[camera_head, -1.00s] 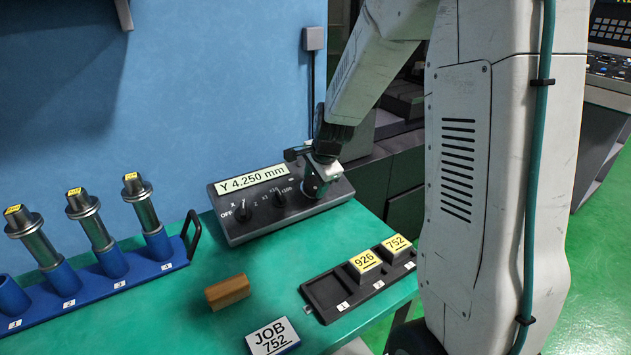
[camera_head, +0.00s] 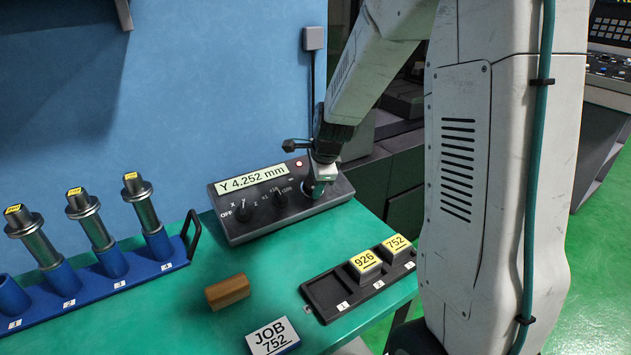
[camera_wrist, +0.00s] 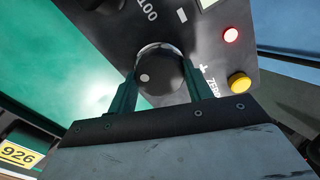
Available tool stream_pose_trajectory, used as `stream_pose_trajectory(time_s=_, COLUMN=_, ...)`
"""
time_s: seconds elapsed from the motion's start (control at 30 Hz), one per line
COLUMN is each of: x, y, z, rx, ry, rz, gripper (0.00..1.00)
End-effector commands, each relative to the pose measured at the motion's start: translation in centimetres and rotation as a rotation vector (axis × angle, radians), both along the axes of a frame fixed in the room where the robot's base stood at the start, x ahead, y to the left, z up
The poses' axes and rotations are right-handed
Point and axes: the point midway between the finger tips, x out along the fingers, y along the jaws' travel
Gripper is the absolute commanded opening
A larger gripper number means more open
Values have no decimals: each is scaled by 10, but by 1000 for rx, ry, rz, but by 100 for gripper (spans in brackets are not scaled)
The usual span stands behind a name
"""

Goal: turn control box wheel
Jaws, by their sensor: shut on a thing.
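The dark control box (camera_head: 236,226) stands on the green table by the blue wall. Its display (camera_head: 252,180) reads Y 4.252 mm. Two small selector knobs (camera_head: 243,211) sit on its left and middle. My gripper (camera_head: 318,188) points down at the box's right end, and the arm hides part of that end. In the wrist view my gripper (camera_wrist: 160,95) has its two green fingers on either side of the round dark wheel (camera_wrist: 158,70), shut on it. A white dot shows on the wheel's face. A red light (camera_wrist: 231,35) and a yellow button (camera_wrist: 239,82) sit beside it.
A blue rack (camera_head: 95,290) with several metal-topped cylinders stands at left. A brown block (camera_head: 228,291), a JOB 752 sign (camera_head: 272,338) and a black tray (camera_head: 325,298) with blocks marked 926 and 752 lie in front. My arm fills the right.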

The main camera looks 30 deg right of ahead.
Motion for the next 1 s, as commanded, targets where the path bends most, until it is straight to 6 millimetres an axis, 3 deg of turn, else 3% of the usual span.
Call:
stream_pose_trajectory(time_s=0.1, x=0, y=0, z=0, rx=0, ry=-1, rz=1, gripper=28)
stream_pose_trajectory(time_s=0.13, x=0, y=0, z=0, rx=0, ry=-1, rz=1, gripper=53)
stream_pose_trajectory(time_s=0.2, x=0, y=0, z=0, rx=0, ry=-1, rz=1, gripper=72)
stream_pose_trajectory(time_s=0.57, x=-2, y=0, z=5, rx=-1, ry=-2, rz=1, gripper=72)
stream_pose_trajectory(time_s=1.0, x=-26, y=1, z=66, rx=-1, ry=-3, rz=1, gripper=72)
